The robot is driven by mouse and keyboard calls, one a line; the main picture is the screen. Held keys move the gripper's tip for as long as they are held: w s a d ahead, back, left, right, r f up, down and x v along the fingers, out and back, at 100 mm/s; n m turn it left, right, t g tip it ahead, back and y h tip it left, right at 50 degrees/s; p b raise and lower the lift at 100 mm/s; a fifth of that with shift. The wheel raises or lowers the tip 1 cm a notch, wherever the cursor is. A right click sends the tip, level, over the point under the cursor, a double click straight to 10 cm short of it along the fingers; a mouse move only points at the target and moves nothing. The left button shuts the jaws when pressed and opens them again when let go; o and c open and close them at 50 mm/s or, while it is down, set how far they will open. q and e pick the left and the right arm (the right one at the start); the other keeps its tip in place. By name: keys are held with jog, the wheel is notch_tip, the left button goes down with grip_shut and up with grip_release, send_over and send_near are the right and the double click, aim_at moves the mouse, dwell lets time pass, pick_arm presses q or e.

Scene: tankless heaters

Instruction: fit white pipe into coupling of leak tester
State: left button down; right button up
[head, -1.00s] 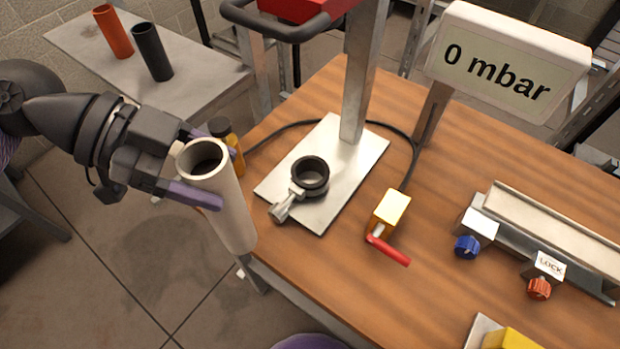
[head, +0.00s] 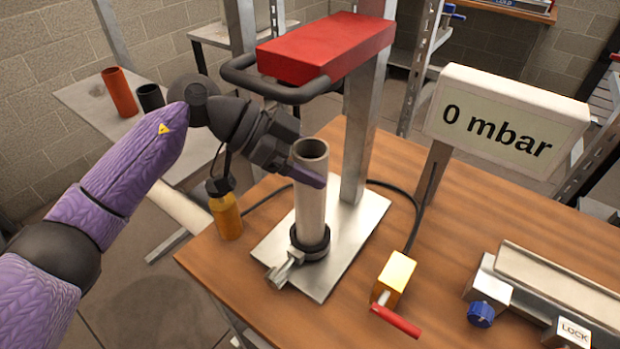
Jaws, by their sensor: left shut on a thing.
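The white pipe (head: 311,205) stands upright in the head view with its lower end at the black ring of the coupling (head: 310,243). The ring surrounds the pipe's foot; how deep the pipe sits inside cannot be seen. The coupling, with a metal clamp screw (head: 284,270), is on the metal base plate (head: 345,255) of the leak tester. My left gripper (head: 308,172) is shut on the pipe near its upper end. One purple finger crosses the pipe's front. The display (head: 505,125) reads 0 mbar. My right gripper is not in view.
A red head with a dark handle (head: 322,50) overhangs just above and behind the pipe. An amber bottle (head: 225,210) stands left of the plate. A yellow valve block with a red lever (head: 395,318) sits right of it. Orange (head: 119,92) and black pipes stand on a side table.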

pick_arm(q)
notch_tip(320, 180, down, 3)
jog(key=shift+b, duration=0.3)
grip_release()
jog(key=p+v, duration=0.2)
jog(key=v, duration=1)
jog(key=shift+r, duration=0.1)
